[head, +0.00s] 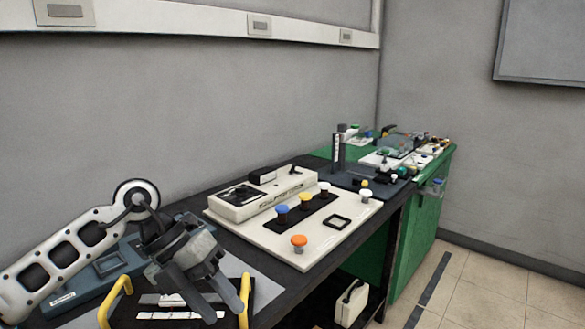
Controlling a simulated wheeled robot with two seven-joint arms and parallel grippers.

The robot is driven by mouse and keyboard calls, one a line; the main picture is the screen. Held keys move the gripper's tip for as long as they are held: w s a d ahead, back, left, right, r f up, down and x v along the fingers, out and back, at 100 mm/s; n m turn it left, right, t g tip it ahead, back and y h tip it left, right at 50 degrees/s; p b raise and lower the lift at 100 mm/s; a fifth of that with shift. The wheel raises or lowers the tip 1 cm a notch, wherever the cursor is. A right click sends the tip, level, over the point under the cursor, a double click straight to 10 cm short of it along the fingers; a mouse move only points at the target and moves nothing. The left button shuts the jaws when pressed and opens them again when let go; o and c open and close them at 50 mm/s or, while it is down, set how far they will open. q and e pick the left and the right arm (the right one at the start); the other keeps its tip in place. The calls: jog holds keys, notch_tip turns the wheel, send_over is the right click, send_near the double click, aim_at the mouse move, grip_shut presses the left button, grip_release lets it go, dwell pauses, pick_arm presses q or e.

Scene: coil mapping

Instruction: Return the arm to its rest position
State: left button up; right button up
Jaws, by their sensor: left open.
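My left arm comes in from the left edge, and its gripper (223,314) hangs at the lower left with its dark fingers pointing down. The fingers are apart and nothing shows between them. The gripper is over a dark tray (130,312) with yellow handles, at the near end of the black table. I cannot tell how far above the tray the fingertips are. My right gripper is not in view.
A white board (345,238) with blue, yellow, white and orange knobs lies just beyond the gripper. A blue-grey device (75,296) sits behind my arm. Farther off, a green bench (413,240) holds several small parts. Tiled floor (485,295) at right is clear.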

pick_arm(q)
jog(key=s+d+r+n+g+h, duration=0.1)
jog(key=s+d+h, duration=0.2)
jog(key=d+h, duration=0.25)
jog(key=s+d+n+h, duration=0.1)
jog(key=s+d+h, duration=0.2)
jog(key=d+h, duration=0.3)
jog(key=w+a+f+n+t+y, duration=0.1)
jog(key=a+f+n+t+y, duration=0.35)
jog(key=n+t, duration=0.7)
jog(key=w+a+f+n+t+y, duration=0.2)
jog(key=a+f+n+t+y, duration=0.25)
jog(key=n+t, duration=0.75)
jog(key=s+a+f+n+g+y, duration=0.2)
jog(key=s+f+n+g, duration=0.3)
jog(key=f, duration=0.3)
jog(key=s+a+f+n+g+y, duration=0.3)
jog(key=s+f+n+g+y, duration=0.1)
jog(key=s+f, duration=0.3)
jog(key=shift+s+f+n+g, duration=0.3)
jog(key=shift+f+n+g, duration=0.25)
jog(key=shift+f+g, duration=0.2)
jog(key=shift+a, duration=0.1)
